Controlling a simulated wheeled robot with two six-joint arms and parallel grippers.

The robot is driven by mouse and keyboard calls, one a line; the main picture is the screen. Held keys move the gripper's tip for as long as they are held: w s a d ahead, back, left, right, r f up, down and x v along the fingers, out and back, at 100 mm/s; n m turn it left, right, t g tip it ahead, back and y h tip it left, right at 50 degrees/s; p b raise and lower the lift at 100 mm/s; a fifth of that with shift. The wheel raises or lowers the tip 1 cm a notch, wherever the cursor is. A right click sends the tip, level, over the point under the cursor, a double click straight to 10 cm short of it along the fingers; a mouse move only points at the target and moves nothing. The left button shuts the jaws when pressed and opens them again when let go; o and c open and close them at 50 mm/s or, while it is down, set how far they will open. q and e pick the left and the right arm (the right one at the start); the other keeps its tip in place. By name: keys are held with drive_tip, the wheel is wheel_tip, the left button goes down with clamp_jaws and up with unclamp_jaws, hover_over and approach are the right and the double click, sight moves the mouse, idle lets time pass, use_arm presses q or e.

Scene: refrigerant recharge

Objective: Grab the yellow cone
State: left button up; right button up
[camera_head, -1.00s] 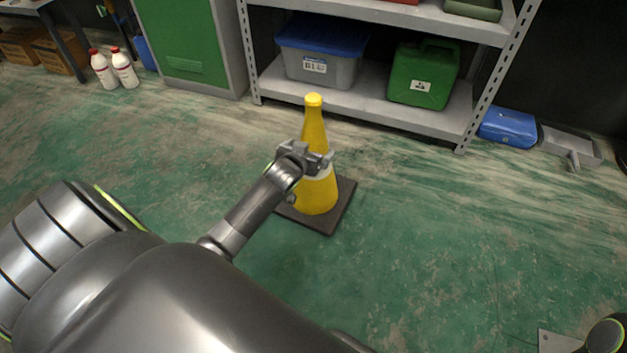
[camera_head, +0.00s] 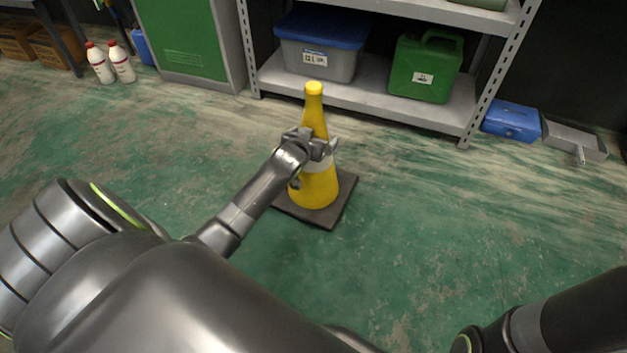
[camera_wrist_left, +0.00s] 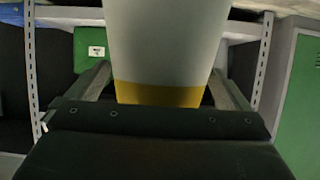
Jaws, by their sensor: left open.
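The yellow cone (camera_head: 315,186) with a pale band stands upright on its dark square base (camera_head: 331,211) on the green floor, in front of the shelf. My left gripper (camera_head: 318,147) is at the cone's middle, around the height of the pale band, and hides part of it. In the left wrist view the cone's pale band (camera_wrist_left: 166,45) fills the space between the two open fingers (camera_wrist_left: 160,88), with a strip of yellow below. The fingers look apart from the band's sides. My right gripper is not in view; only part of my right arm shows at the lower right.
A grey metal shelf (camera_head: 375,105) behind the cone holds a grey bin with a blue lid (camera_head: 318,50) and a green jerrycan (camera_head: 424,66). A blue box (camera_head: 511,122) and a dustpan (camera_head: 574,142) lie at the right. Two white bottles (camera_head: 121,65) stand at the left. Floor around the cone is clear.

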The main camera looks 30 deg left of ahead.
use_arm(q)
drive_tip(key=shift+c, duration=0.4)
drive_tip(key=c, duration=1.9)
drive_tip(key=shift+w+r, duration=0.1)
drive_tip(key=shift+r, duration=0.05)
